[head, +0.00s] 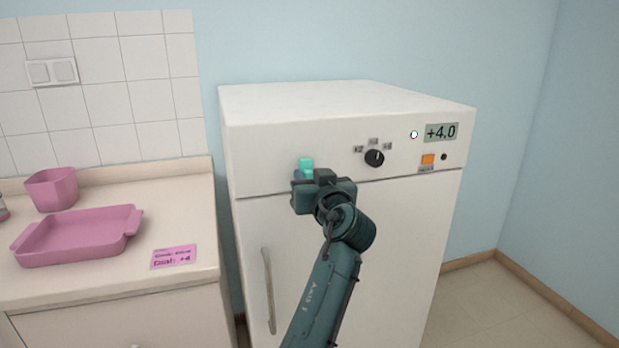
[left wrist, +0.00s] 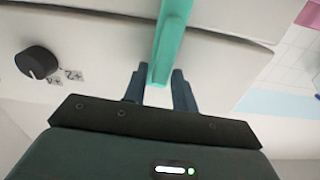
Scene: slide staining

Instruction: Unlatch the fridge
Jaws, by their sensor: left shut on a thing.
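The white fridge (head: 410,220) stands in the middle of the head view with its door closed. A teal latch (head: 306,162) sits at the seam between the door's top edge and the control panel. My left gripper (head: 304,176) is at the latch and hides its lower part. In the left wrist view the teal latch (left wrist: 173,35) runs down between the two dark fingers of my left gripper (left wrist: 160,85), which is shut on it. The door handle (head: 268,290) is a vertical grey bar, left of my arm. My right gripper is not in view.
The panel carries a black dial (head: 374,158), an orange switch (head: 427,159) and a display (head: 441,132) reading +4.0. On the counter (head: 190,215) at left are a pink tray (head: 75,240), a pink container (head: 52,190) and a pink card (head: 174,257). Floor at right is clear.

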